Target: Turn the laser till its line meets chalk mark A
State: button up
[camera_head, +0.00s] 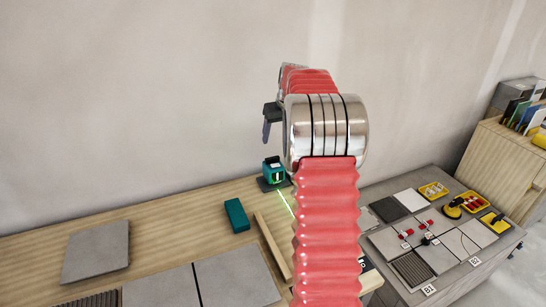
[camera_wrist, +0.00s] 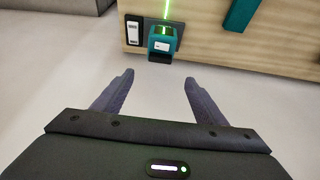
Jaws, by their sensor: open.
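The teal laser (camera_head: 273,173) stands on a dark base at the back edge of the wooden bench, near the wall. Its green line (camera_head: 286,204) runs over the bench toward my arm and goes out of sight behind it. The laser (camera_wrist: 161,44) and its line (camera_wrist: 167,10) also show at the top of the wrist view. My gripper (camera_wrist: 158,71) is open and empty, its two dark fingers apart and pointing toward the laser without touching it. In the head view, my gripper (camera_head: 267,130) is above the laser, partly hidden by my arm. I cannot make out chalk mark A.
A teal block (camera_head: 236,215) and a wooden strip (camera_head: 272,246) lie near the laser. Grey tiles (camera_head: 96,252) lie left and front. A grey bench (camera_head: 505,246) at right holds tiles, yellow trays and tools. A dark piece with a white label (camera_wrist: 133,30) is beside the laser.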

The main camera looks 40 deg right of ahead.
aim_at(273, 158)
jog(key=x, duration=1.4)
jog(key=shift+a, duration=0.1)
jog(key=shift+c, duration=0.3)
jog(key=c, duration=1)
jog(key=shift+r+m, duration=0.1)
jog(key=shift+m, duration=0.3)
jog(key=shift+m+g+h, duration=0.3)
jog(key=shift+m+h, duration=0.1)
jog(key=shift+m, duration=0.4)
